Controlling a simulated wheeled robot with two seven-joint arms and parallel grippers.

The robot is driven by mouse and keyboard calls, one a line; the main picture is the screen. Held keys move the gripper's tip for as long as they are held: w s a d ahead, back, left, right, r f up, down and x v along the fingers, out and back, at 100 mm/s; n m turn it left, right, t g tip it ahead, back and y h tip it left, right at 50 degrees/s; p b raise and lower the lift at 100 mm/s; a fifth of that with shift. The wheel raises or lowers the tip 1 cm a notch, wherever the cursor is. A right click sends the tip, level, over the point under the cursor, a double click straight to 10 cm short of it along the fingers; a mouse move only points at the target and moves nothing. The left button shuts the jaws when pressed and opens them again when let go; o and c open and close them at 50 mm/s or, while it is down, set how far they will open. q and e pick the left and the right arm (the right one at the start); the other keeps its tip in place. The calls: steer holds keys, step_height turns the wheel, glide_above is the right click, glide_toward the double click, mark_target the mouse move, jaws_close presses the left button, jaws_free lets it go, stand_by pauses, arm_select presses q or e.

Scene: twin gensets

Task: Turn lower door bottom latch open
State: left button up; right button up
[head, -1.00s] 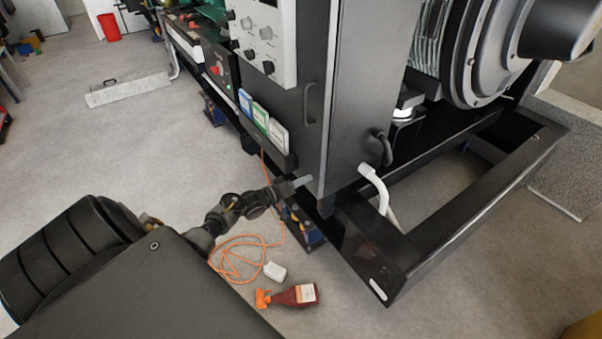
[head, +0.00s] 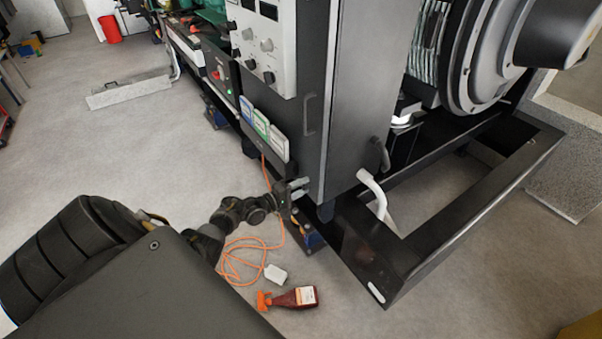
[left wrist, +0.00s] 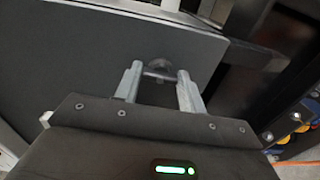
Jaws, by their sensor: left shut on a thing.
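The lower door (head: 311,150) is a dark panel on the cabinet front, with a bar handle on it. It fills much of the left wrist view (left wrist: 70,65). The bottom latch (left wrist: 158,65) is a small round grey piece near the door's edge, seen between the fingertips in the left wrist view. My left gripper (head: 300,187) is at the door's bottom corner. Its two metal fingers (left wrist: 159,76) are apart, with the latch's bar between them, and are closed on it. The fingers hide the latch in the head view. My right gripper is not in view.
An orange cable (head: 232,262), a white block (head: 275,274) and a red-brown spray bottle (head: 295,298) lie on the floor below my left arm. The black base frame (head: 400,270) and a white pipe (head: 373,190) stand to the right. Floor at left is open.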

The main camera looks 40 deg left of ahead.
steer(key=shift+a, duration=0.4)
arm_select(q)
steer(key=o, duration=1)
steer(key=p+v, duration=0.1)
steer(key=v, duration=0.9)
steer(key=shift+s+a, duration=0.15)
steer(key=shift+s, duration=0.2)
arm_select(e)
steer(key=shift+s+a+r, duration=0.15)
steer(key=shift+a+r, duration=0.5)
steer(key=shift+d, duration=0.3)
